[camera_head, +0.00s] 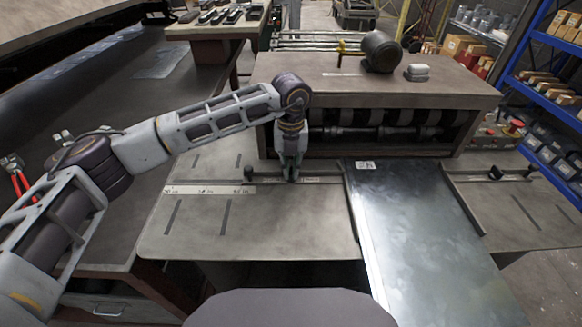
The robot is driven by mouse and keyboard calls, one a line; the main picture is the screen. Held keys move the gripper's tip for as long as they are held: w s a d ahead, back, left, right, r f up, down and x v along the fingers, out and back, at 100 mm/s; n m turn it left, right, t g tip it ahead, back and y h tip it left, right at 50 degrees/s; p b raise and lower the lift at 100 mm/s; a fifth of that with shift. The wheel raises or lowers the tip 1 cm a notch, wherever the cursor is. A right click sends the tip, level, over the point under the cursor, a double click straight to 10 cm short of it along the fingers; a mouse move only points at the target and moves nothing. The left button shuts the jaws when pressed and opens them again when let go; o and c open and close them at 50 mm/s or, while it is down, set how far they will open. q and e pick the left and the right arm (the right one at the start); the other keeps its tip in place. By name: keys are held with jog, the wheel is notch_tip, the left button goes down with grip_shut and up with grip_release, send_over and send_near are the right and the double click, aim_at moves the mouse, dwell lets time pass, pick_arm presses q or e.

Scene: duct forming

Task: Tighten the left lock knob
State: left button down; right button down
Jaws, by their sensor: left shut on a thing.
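My left gripper (291,172) reaches down in front of the forming machine's opening, at the guide bar left of the metal sheet. It is shut on the left lock knob, which the fingers almost wholly hide. The matching right lock knob (495,172) stands on the right guide bar, clear of any gripper. My right gripper is not in view.
The shiny metal sheet (415,235) lies on the machine table (270,225), its far end at the rollers (375,132). The machine housing (400,85) stands close behind my left gripper. A red stop button (514,127) is at right. The left front of the table is clear.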

pick_arm(q)
jog(key=c, duration=1.5)
grip_release()
jog(key=shift+c, duration=0.2)
jog(key=shift+n+p, duration=0.3)
